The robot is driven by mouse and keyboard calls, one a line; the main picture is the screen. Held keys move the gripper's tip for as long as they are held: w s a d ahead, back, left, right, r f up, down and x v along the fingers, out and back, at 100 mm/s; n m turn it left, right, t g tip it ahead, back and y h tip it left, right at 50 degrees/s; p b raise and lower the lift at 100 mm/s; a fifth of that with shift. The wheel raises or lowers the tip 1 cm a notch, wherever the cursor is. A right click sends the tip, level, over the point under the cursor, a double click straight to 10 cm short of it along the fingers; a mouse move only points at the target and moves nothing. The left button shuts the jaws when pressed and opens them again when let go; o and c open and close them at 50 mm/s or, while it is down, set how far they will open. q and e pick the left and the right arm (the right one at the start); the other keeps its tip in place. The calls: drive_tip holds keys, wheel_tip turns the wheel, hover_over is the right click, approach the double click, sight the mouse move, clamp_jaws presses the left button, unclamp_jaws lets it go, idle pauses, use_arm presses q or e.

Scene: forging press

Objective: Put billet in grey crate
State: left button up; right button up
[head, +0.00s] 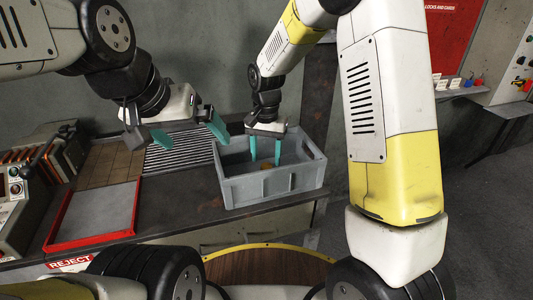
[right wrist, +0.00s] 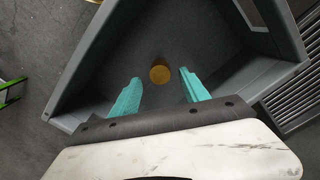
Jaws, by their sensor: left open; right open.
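The grey crate (head: 270,185) stands on the bench in the middle of the head view. The billet, a small yellow-brown cylinder (right wrist: 160,74), is inside the crate in the right wrist view; it shows partly in the head view (head: 265,166). My right gripper (head: 265,163) is open, with its teal fingers pointing down into the crate. In the right wrist view the billet lies beyond and between the fingertips (right wrist: 160,84), with no finger touching it. My left gripper (head: 188,136) is open and empty, above the ribbed rack left of the crate.
A red-rimmed tray (head: 94,213) with a REJECT label lies at the bench's front left. A tiled brown plate (head: 112,163) and a ribbed metal rack (head: 180,152) lie behind it. A control box (head: 12,190) stands at the far left.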

sight(266, 166)
wheel_tip(266, 166, up, 7)
drive_tip(key=s+d+r+n+t+y, duration=0.2)
drive_tip(key=s+d+r+t, duration=0.1)
drive_tip(key=s+d+r, duration=0.7)
drive_tip(key=s+d+r+n+t, duration=0.1)
drive_tip(key=s+d+r+t, duration=0.1)
drive_tip(key=s, duration=0.8)
drive_tip(key=shift+s+d+r+n+t, duration=0.25)
drive_tip(key=shift+d+n+t, duration=0.25)
drive_tip(key=shift+d, duration=0.75)
